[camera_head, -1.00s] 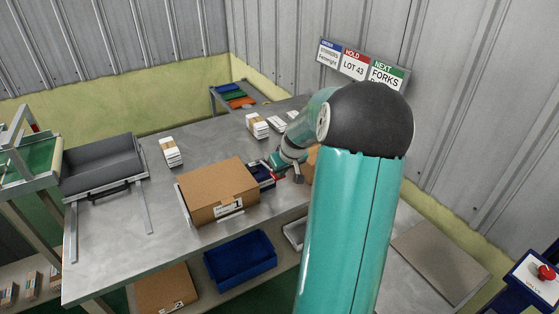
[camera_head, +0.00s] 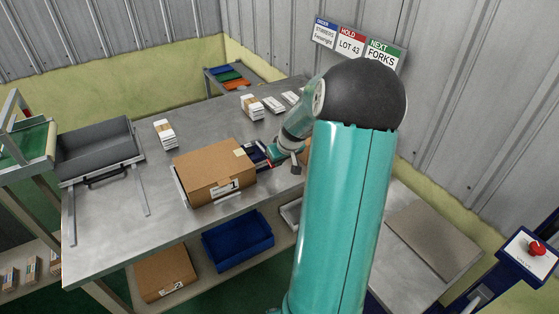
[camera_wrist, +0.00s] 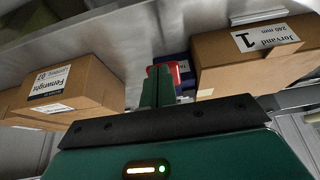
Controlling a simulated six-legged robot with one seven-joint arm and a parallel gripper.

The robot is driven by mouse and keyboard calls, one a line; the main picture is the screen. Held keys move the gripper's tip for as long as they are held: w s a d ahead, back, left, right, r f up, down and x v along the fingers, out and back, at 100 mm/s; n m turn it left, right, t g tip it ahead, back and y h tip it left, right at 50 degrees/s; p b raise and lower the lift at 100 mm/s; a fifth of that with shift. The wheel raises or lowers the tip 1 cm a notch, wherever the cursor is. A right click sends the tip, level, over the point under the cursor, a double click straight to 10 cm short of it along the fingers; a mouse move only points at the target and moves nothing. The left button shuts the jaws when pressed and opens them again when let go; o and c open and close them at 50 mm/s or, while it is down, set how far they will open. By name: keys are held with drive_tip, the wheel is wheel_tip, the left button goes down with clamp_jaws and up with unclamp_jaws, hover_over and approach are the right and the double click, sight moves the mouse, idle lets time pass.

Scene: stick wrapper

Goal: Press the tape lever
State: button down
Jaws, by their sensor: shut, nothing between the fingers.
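A small dark blue device (camera_head: 258,153) stands on the table just right of the cardboard box marked 1 (camera_head: 214,172). A red part beside it, which looks like the tape lever (camera_wrist: 184,74), shows in the wrist view in front of the blue body (camera_wrist: 184,90). My gripper (camera_head: 275,155) is low at the device's right side. In the wrist view my gripper (camera_wrist: 158,72) has its green fingers shut and empty, with their tips overlapping the red part. I cannot tell whether they touch it. My arm and fingers hide part of the device.
A second box (camera_wrist: 70,88) lies left of the fingers in the wrist view, so the gap is narrow. A grey tray (camera_head: 97,151) and white stick bundles (camera_head: 165,132) are on the table. A blue bin (camera_head: 238,240) sits on the lower shelf.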

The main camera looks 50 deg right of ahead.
drive_tip(key=shift+s+a+f, duration=0.1)
drive_tip(key=shift+s+f, duration=0.2)
drive_tip(key=shift+f, duration=0.05)
drive_tip(key=w+v, duration=0.1)
drive_tip(key=v, duration=1.3)
drive_tip(key=shift+r, duration=0.3)
drive_tip(key=w+a+r+n, duration=0.1)
drive_tip(key=a+r, duration=0.2)
drive_tip(key=a, duration=0.8)
drive_tip(key=a+r+n, duration=0.1)
drive_tip(key=a+r, duration=0.2)
drive_tip(key=a, duration=0.7)
drive_tip(key=s+a+r, duration=0.1)
drive_tip(key=s+a, duration=0.4)
drive_tip(key=a, duration=0.3)
drive_tip(key=s+a+n+y, duration=0.1)
drive_tip(key=s+a, duration=0.4)
drive_tip(key=a, duration=0.4)
drive_tip(key=shift+r+n+t+y, duration=0.3)
drive_tip(key=shift+r, duration=0.1)
